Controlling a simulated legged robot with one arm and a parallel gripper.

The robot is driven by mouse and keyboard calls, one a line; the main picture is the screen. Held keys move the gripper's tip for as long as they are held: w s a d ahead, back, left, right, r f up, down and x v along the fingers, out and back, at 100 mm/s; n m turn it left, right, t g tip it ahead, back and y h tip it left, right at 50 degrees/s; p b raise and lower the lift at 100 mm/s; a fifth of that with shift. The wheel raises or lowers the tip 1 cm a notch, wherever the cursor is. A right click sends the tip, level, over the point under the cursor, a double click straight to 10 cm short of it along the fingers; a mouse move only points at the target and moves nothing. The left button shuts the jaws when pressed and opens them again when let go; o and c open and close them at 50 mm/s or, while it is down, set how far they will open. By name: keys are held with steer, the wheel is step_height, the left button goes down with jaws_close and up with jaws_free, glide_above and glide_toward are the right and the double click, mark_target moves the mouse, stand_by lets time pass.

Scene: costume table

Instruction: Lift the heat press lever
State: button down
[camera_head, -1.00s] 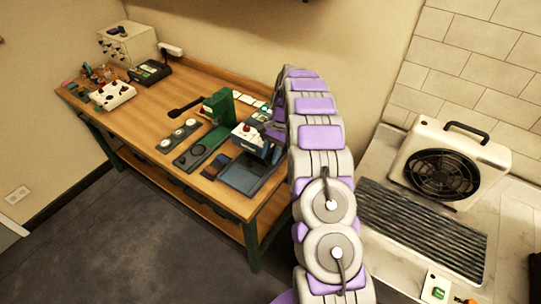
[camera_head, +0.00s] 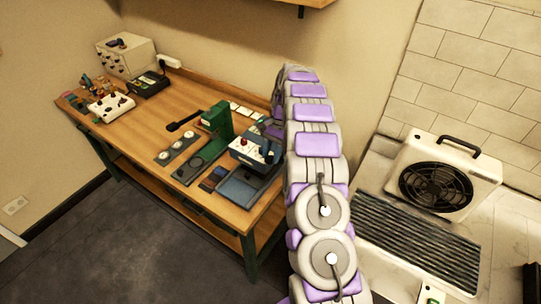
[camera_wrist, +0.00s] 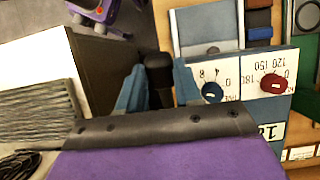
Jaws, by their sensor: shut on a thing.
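The heat press (camera_head: 246,149) stands at the front right of the wooden table, with a white control box above a blue-grey base plate (camera_head: 238,187). In the wrist view its white dial panel (camera_wrist: 240,72) appears upside down, with a blue knob and a red knob. The lever's black grip (camera_wrist: 158,72) stands between the two blue fingers of my gripper (camera_wrist: 158,88), which is shut on it. The lower part of the lever is hidden behind my gripper. In the head view my arm hides much of the gripper and the press's right side.
A green press (camera_head: 218,122) with a black handle stands left of the heat press. A round-plate tray (camera_head: 178,147) and a grey control box (camera_head: 127,55) are farther left. A fan unit (camera_head: 440,175) stands on the right counter. Open floor lies in front.

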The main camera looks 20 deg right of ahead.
steer(key=shift+w+d+r, duration=0.1)
steer(key=shift+w+d, duration=0.05)
steer(key=shift+d, duration=0.05)
steer(key=c, duration=1.2)
jaws_free()
steer(key=o, duration=0.3)
steer(key=shift+w+d, duration=0.15)
steer(key=shift+w, duration=0.1)
steer(key=shift+o, duration=0.7)
steer(key=shift+s, duration=0.25)
